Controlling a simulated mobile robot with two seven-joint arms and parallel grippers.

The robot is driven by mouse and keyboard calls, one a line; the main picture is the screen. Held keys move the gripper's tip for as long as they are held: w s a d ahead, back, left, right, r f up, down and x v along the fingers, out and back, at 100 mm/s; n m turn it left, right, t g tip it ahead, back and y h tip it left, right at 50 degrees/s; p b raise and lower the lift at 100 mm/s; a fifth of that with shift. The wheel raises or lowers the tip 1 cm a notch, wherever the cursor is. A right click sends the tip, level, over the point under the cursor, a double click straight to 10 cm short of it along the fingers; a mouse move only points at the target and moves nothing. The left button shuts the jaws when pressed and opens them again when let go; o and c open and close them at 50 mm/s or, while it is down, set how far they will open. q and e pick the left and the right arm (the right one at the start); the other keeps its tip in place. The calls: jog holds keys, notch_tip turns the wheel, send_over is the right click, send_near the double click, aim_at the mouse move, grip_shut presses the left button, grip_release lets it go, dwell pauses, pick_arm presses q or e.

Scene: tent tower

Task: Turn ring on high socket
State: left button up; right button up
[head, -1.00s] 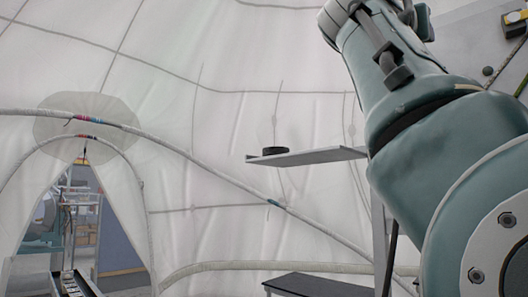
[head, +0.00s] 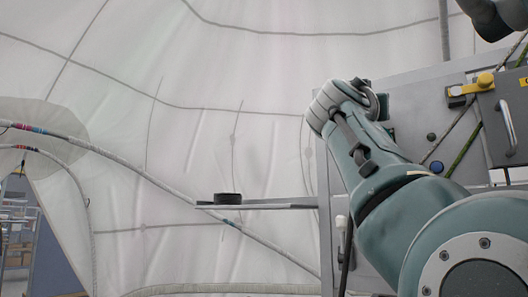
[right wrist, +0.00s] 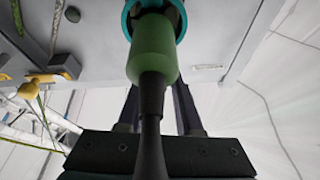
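A turquoise ring (right wrist: 181,28) shows at the top of the right wrist view, around the upper end of a green plug body (right wrist: 152,58). A black cable (right wrist: 151,120) runs down from the plug. The socket itself is hidden behind the ring and plug. My right gripper (right wrist: 157,88) has its two dark fingers apart, one on each side of the cable. Their tips pass behind the plug, so I cannot see whether they touch the plug or ring.
A grey panel (head: 410,100) stands at the right, with a yellow lever (head: 485,80) and a handled box (head: 503,120). A thin shelf (head: 270,206) holding a dark round object (head: 228,198) juts left. White tent fabric (head: 200,60) lies behind.

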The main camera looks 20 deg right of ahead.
grip_shut()
jog(key=shift+a+n, duration=0.1)
jog(key=shift+n, duration=0.2)
jog(key=shift+w+a+n+t+y, duration=0.2)
jog(key=shift+n+t+y, duration=0.15)
jog(key=shift+n, duration=0.25)
jog(key=shift+w+a+n+t+y, duration=0.1)
jog(key=shift+w+n+t+y, duration=0.15)
jog(key=shift+n+t, duration=0.3)
jog(key=w+a+f+n+y+p, duration=0.1)
jog(key=w+f+n+y+p, duration=0.1)
jog(key=n+p, duration=0.4)
jog(key=w+a+f+n+y+p, duration=0.1)
jog(key=f+n+y+p, duration=0.3)
jog(key=n, duration=1)
jog(key=shift+w+a+y+p, duration=0.35)
jog(key=shift+a+y+p, duration=0.3)
jog(key=shift+y+p, duration=0.55)
